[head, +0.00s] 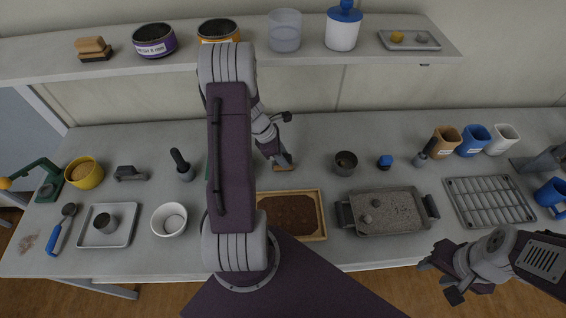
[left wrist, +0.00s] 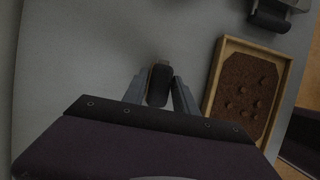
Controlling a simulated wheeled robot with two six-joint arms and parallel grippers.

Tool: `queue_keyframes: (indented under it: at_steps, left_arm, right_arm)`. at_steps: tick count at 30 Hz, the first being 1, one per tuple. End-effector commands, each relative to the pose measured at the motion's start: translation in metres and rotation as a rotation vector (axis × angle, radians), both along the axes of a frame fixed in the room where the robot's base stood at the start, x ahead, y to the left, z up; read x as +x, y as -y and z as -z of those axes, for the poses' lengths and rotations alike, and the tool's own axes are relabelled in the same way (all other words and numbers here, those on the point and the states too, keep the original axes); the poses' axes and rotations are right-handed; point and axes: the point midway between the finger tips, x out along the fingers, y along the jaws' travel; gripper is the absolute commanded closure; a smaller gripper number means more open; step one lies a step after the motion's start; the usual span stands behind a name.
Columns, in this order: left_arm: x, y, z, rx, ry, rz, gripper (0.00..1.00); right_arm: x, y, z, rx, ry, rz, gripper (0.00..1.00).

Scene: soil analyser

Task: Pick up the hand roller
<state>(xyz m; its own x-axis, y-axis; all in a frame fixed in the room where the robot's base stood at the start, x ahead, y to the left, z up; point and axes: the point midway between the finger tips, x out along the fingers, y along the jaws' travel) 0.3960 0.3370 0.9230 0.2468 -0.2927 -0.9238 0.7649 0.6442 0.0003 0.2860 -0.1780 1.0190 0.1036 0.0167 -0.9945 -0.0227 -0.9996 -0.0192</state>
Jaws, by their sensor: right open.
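My left gripper (head: 281,163) points down at the table behind the wooden soil tray. Between its fingers in the left wrist view (left wrist: 160,88) is a dark, rounded piece with a strip of wood colour, seemingly the hand roller (left wrist: 159,84). The fingers lie against both its sides. In the head view only a small wood-coloured bit of the roller (head: 284,167) shows below the fingertips; the rest is hidden. I cannot tell whether it touches the table. My right gripper (head: 447,279) is open and empty off the table's front edge at the right.
The wooden soil tray (head: 322,215) stands just in front of my left gripper; it also shows in the left wrist view (left wrist: 215,101). A grey pan (head: 408,230) and a dark cup (head: 346,163) stand to the right. A white bowl (head: 169,218) stands left. A shelf (head: 360,62) runs behind.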

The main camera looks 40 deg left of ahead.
Motion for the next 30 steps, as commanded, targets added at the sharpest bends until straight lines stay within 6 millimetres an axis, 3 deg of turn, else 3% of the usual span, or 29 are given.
queue_keyframes:
  at_steps: [1, 3, 30]
  left_arm:
    - [0.0000, 0.0000, -0.0001, 0.000, 0.000, 0.000, 0.83]
    - [0.0000, 0.0000, -0.0001, 0.000, 0.000, 0.000, 1.00]
    - [0.0000, -0.0001, -0.0002, 0.000, 0.000, 0.000, 1.00]
  right_arm:
    - [0.0000, 0.0000, 0.0000, 0.000, 0.000, 0.000, 0.57]
    - [0.0000, 0.0000, 0.0000, 0.000, 0.000, 0.000, 0.57]
    - [0.0000, 0.0000, 0.0000, 0.000, 0.000, 0.000, 0.57]
